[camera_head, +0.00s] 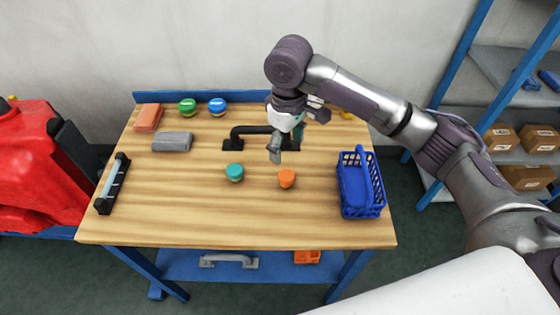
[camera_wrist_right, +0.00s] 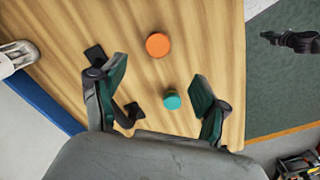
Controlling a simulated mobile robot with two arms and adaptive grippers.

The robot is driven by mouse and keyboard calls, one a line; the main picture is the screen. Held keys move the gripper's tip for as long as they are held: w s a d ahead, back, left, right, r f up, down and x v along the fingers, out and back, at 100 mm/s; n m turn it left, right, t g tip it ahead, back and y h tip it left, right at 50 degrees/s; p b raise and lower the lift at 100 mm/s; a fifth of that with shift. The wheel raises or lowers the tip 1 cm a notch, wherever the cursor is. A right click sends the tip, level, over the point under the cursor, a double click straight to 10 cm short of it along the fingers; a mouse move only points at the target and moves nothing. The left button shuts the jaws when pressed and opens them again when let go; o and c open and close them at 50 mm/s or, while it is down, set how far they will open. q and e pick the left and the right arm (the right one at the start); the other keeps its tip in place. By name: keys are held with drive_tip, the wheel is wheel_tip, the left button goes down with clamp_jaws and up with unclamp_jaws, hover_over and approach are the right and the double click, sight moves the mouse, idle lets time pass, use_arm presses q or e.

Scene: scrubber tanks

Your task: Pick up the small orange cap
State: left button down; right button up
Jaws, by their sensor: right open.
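The small orange cap (camera_head: 286,178) sits on the wooden table, front of centre, left of the blue basket. It also shows at the top middle of the right wrist view (camera_wrist_right: 158,44). My right gripper (camera_head: 285,149) is above the table, behind the cap in the head view. In the wrist view its two fingers (camera_wrist_right: 158,82) are spread wide with nothing held between them. The orange cap lies beyond the fingertips, apart from them. My left gripper does not show in the head view.
A teal cap (camera_head: 234,172) stands left of the orange one. A black handle (camera_head: 236,140) lies behind, partly hidden by my gripper. A blue basket (camera_head: 345,203) stands at the right. Green (camera_head: 187,107) and blue (camera_head: 217,106) caps sit at the back. The table front is clear.

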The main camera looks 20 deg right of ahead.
drive_tip(key=f, duration=0.2)
hover_over(286, 175)
drive_tip(key=f, duration=0.5)
drive_tip(key=shift+s+f+p, duration=0.15)
drive_tip(key=shift+s+p, duration=0.15)
drive_tip(key=shift+p, duration=0.1)
drive_tip(key=shift+w+f, duration=0.1)
drive_tip(key=shift+f, duration=0.25)
drive_tip(key=shift+w+f, duration=0.1)
drive_tip(key=shift+f, duration=0.1)
wheel_tip(286, 175, down, 4)
drive_tip(key=shift+w+f+p, duration=0.1)
drive_tip(key=shift+f+p, duration=0.1)
drive_tip(key=shift+p, duration=0.45)
drive_tip(key=shift+f, duration=0.25)
drive_tip(key=shift+c, duration=0.3)
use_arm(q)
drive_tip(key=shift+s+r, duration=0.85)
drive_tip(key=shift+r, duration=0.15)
use_arm(e)
drive_tip(key=c, duration=1)
